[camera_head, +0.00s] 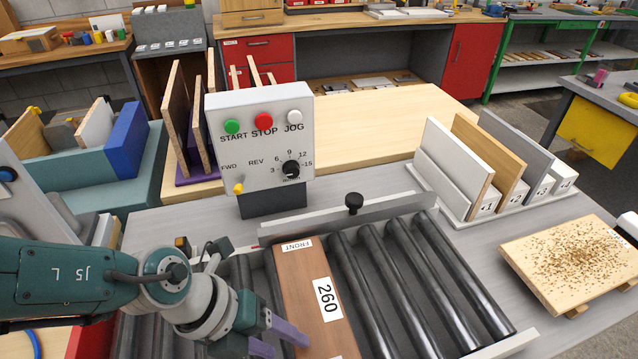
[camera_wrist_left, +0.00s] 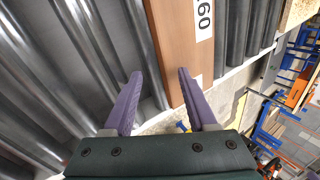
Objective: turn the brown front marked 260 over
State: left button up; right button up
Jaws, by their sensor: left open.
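The brown front marked 260 (camera_head: 297,272) lies flat on the roller conveyor, its white 260 label facing up and a small FRONT label at its far end. Its near end runs out of the bottom of the head view. My left gripper (camera_head: 284,340) is open and empty at the left side of its near part. My right gripper is out of view.
The conveyor's rollers (camera_head: 375,275) lie bare to the right of the front. A metal fence with a black knob (camera_head: 354,202) crosses the far end. A START/STOP/JOG control box (camera_head: 262,140) stands behind. Upright boards in a white rack (camera_head: 447,195) and a chip-covered board (camera_head: 565,255) are at right.

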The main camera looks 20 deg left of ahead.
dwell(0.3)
pick_arm(q)
jog(key=a, duration=0.1)
jog(key=s+a+r+p, duration=0.1)
jog(key=shift+s+a+r, duration=0.15)
jog(key=shift+a, duration=0.25)
jog(key=o, duration=0.6)
jog(key=shift+c, duration=0.2)
notch_tip(320, 180, up, 8)
jog(key=a+p, duration=0.1)
jog(key=p, duration=0.7)
jog(key=shift+s+f, duration=0.25)
jog(key=shift+s, duration=0.05)
